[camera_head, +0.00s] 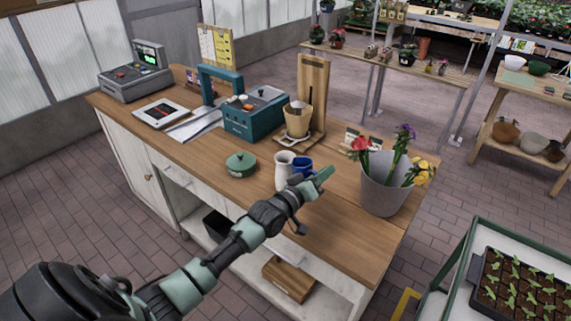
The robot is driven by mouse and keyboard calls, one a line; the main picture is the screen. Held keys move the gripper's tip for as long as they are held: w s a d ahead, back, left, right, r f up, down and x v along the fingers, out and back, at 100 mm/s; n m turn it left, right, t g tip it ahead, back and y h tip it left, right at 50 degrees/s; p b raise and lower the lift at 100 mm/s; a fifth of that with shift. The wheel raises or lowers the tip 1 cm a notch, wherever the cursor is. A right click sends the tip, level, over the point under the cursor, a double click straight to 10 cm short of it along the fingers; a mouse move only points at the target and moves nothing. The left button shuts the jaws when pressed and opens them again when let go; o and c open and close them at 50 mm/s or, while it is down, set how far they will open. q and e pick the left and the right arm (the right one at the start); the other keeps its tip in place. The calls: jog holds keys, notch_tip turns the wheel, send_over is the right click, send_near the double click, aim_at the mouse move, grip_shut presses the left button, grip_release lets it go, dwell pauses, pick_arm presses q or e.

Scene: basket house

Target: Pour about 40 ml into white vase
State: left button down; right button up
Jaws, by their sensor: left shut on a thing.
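A white vase (282,172) stands on the wooden counter, just left of a small blue vessel (303,166). The two look close together, and I cannot tell whether they touch. My left gripper (318,182) comes in from the lower left and is shut at the blue vessel, on its near right side. The gripper and wrist hide the lower part of the blue vessel. I cannot see inside the vase or the vessel. My right gripper is out of view.
A grey bucket of flowers (383,193) stands to the right on the counter (345,235). A green lidded pot (240,166) sits left of the vase. Behind are a wooden stand with a tan pot (298,119) and a teal machine (242,117). The front right counter is clear.

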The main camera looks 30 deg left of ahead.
pick_arm(q)
jog(key=shift+s+d+f+m+b, duration=0.1)
jog(key=shift+d+f+m+b, duration=0.2)
jog(key=shift+f+m, duration=0.3)
jog(key=shift+d+f+m+b, duration=0.25)
jog(key=shift+f+m, duration=0.25)
jog(key=shift+f, duration=0.1)
